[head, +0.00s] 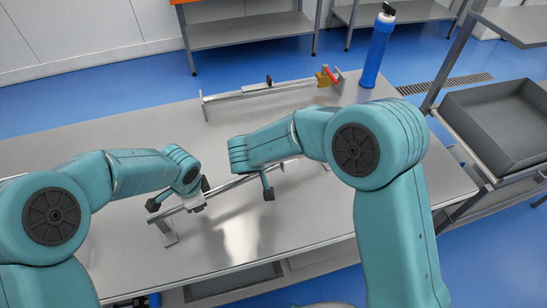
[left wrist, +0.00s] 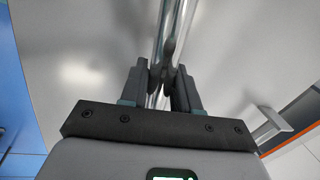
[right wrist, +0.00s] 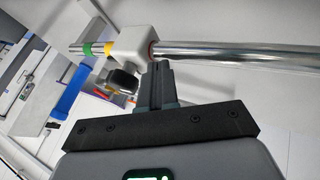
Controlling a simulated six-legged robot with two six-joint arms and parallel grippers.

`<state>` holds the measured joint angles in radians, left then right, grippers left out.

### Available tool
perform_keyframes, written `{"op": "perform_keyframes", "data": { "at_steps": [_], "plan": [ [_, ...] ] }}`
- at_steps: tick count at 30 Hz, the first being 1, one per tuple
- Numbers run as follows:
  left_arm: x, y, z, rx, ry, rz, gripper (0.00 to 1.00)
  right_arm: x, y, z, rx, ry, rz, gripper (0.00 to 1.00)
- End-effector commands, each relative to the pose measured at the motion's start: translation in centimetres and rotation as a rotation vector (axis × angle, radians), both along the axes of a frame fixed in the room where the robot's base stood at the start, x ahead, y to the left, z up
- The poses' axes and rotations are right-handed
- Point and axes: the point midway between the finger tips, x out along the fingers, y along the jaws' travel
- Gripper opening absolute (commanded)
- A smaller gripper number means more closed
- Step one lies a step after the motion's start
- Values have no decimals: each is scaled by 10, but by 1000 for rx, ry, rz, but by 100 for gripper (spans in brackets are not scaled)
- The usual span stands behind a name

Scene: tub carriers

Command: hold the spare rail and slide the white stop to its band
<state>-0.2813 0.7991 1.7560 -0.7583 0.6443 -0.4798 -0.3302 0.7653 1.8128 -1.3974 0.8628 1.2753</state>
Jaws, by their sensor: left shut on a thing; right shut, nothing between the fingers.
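The spare rail (head: 232,185) is a shiny metal bar on the bench. My left gripper (head: 180,198) is shut on it near its left end; the left wrist view shows the rail (left wrist: 172,25) between the fingers (left wrist: 162,80). The white stop (right wrist: 132,42), a block with a black knob, is on the rail in the right wrist view. Yellow (right wrist: 109,48) and green (right wrist: 87,48) bands show left of it, a thin red ring at its right edge. My right gripper (right wrist: 160,72) is shut and empty, right beside the stop; contact is unclear. My right arm probably hides the stop in the head view.
A second rail (head: 240,93) stands at the back of the bench (head: 130,128), with a dark knob and yellow and red parts. A blue bottle (head: 377,50) stands at the back right. A grey tub (head: 490,135) sits on a rack at the right.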

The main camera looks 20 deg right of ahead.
Motion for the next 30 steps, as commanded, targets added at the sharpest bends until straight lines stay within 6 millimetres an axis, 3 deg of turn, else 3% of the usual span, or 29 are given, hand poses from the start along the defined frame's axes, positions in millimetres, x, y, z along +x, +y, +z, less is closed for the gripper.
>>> {"op": "perform_keyframes", "data": {
  "at_steps": [4, 12, 19, 29, 30],
  "plan": [
    [-1, 0, -1, 1, 3, -1, 0, -7, 32, 0, 0, -1, 7, 0],
    [-1, 0, -1, 1, 3, -1, 0, -37, 57, 54, 2, -5, 5, 0],
    [-1, 0, -1, 1, 3, -1, 0, -51, 67, 77, 0, -2, 3, 0],
    [-1, 0, -1, 2, 2, -2, 0, -54, 68, 80, 0, 0, 2, 0],
    [-1, 0, -1, 2, 2, -2, 44, -54, 68, 80, 0, 0, 2, 0]
  ]
}}
